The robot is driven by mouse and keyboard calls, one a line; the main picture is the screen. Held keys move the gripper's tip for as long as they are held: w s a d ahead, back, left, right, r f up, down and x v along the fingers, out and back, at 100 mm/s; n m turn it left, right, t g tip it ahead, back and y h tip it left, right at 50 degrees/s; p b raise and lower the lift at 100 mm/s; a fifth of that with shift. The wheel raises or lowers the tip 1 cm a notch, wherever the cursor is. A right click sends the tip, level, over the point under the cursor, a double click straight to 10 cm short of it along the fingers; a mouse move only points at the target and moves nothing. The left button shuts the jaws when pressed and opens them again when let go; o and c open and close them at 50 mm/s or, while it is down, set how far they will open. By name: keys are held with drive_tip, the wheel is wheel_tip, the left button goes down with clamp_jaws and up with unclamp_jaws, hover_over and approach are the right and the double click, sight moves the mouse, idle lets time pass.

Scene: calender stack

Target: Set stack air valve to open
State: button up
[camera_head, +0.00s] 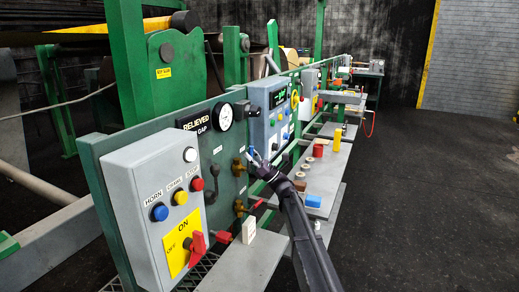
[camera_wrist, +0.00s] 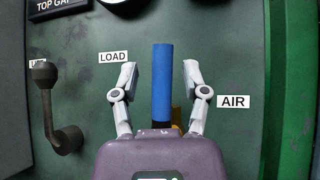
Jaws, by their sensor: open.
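The air valve has a blue lever handle (camera_wrist: 161,100), which stands upright in the wrist view. A bit of its brass body (camera_wrist: 177,115) shows behind it. The AIR label (camera_wrist: 233,102) is on the green panel to its right. My gripper (camera_wrist: 160,68) is open, with one finger on each side of the blue handle and visible gaps on both sides. In the head view my gripper (camera_head: 253,157) is at the panel, by the upper brass valve (camera_head: 238,167), and partly hides the blue handle.
A dark knobbed lever (camera_wrist: 45,100) is left of the LOAD label (camera_wrist: 113,57). A lower brass valve (camera_head: 239,208) has a red handle (camera_head: 257,204). A grey button box (camera_head: 160,200) juts out at the left. A shelf (camera_head: 325,185) with small items is at the right.

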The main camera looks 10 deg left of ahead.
drive_tip(key=w+d+f+m+t+h+p, duration=0.1)
drive_tip(key=w+d+m+t+h+p, duration=0.1)
drive_tip(key=d+m+t+h, duration=1)
drive_tip(key=w+d+f+m+t+h+p, duration=0.2)
drive_tip(key=d+m+t+h, duration=0.35)
drive_tip(key=m, duration=1.15)
drive_tip(key=s+d+f+m+g+h+p, duration=0.2)
drive_tip(key=s+d+f+m+g+h, duration=0.4)
drive_tip(key=d+f+m+h, duration=0.5)
drive_tip(key=s+d+f+m+g+p, duration=0.1)
drive_tip(key=s+m+g, duration=0.3)
drive_tip(key=s, duration=0.6)
drive_tip(key=s+d+f+m+g+y+p, duration=0.1)
drive_tip(key=s+m+g, duration=0.4)
drive_tip(key=s, duration=0.6)
drive_tip(key=s+d+f+m+g+p, duration=0.1)
drive_tip(key=s+f+m+g, duration=0.3)
drive_tip(key=s, duration=0.7)
drive_tip(key=shift+s+f+g+y+p, duration=0.2)
drive_tip(key=shift+f+g+y+p, duration=0.2)
drive_tip(key=shift+f+p, duration=0.25)
